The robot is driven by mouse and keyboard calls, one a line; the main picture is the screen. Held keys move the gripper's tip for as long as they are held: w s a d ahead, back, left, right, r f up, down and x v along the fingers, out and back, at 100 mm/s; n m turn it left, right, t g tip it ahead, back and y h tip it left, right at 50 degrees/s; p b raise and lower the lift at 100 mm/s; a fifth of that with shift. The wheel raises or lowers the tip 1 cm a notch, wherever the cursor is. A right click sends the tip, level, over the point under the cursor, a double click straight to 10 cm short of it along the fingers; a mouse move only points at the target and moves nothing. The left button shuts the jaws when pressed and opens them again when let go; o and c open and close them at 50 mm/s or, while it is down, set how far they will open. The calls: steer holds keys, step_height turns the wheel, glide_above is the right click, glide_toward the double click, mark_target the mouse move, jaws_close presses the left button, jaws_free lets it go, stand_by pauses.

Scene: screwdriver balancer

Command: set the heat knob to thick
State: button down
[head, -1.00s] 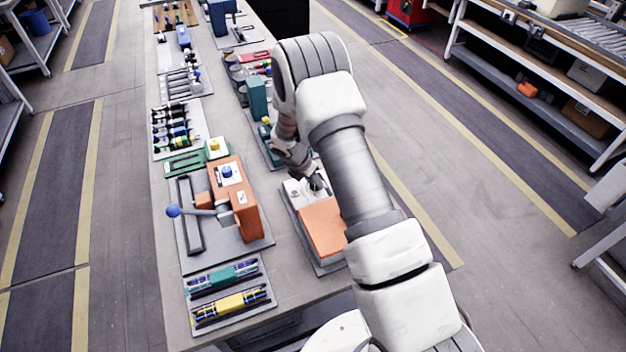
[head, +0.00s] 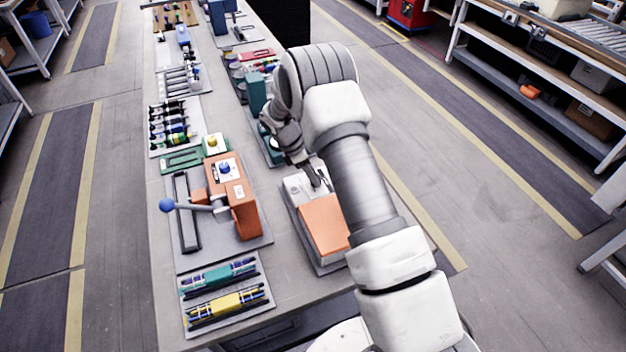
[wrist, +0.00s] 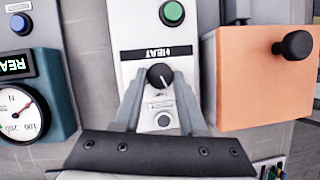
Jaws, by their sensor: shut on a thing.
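The heat knob (wrist: 160,76) is a small round black knob with a light pointer mark, on a light grey panel (wrist: 128,30) below a black "HEAT" label (wrist: 163,53). My gripper (wrist: 159,80) is shut on the knob, with one finger on each side of it in the wrist view. The mark seems to point toward the lower part of the picture; its exact setting and any "thick" marking are not readable. In the head view my gripper (head: 321,180) is down at the panel beside an orange block (head: 324,222), and the knob is hidden.
A green button (wrist: 171,13) is above the label, and a small keyhole-like fitting (wrist: 162,119) is below the knob. An orange box with a black knob (wrist: 295,45) stands close on the right. A teal gauge box (wrist: 35,95) stands on the left.

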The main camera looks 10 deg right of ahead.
steer(key=m+b, duration=0.1)
steer(key=m, duration=0.1)
steer(key=m+g+b, duration=0.1)
steer(key=shift+w+f+m+g, duration=0.2)
steer(key=shift+m+g, duration=0.1)
steer(key=shift+m, duration=0.1)
steer(key=m+b, duration=0.1)
steer(key=m, duration=0.1)
steer(key=m+g+y+b, duration=0.1)
steer(key=m, duration=0.1)
steer(key=shift+w+d+r+m, duration=0.1)
steer(key=shift+d+m, duration=0.05)
steer(key=shift+m, duration=0.15)
steer(key=m+y, duration=0.1)
steer(key=m, duration=0.1)
steer(key=m+g+y+b, duration=0.1)
steer(key=m, duration=0.1)
steer(key=shift+d, duration=0.2)
steer(key=shift+d+r+m+g+y, duration=0.1)
steer(key=shift+m+g+y, duration=0.4)
steer(key=shift+m, duration=1.6)
steer(key=shift+y+b, duration=0.3)
steer(key=shift+c, duration=2.3)
jaws_free()
steer(key=shift+w+r, duration=0.1)
steer(key=shift+w, duration=0.05)
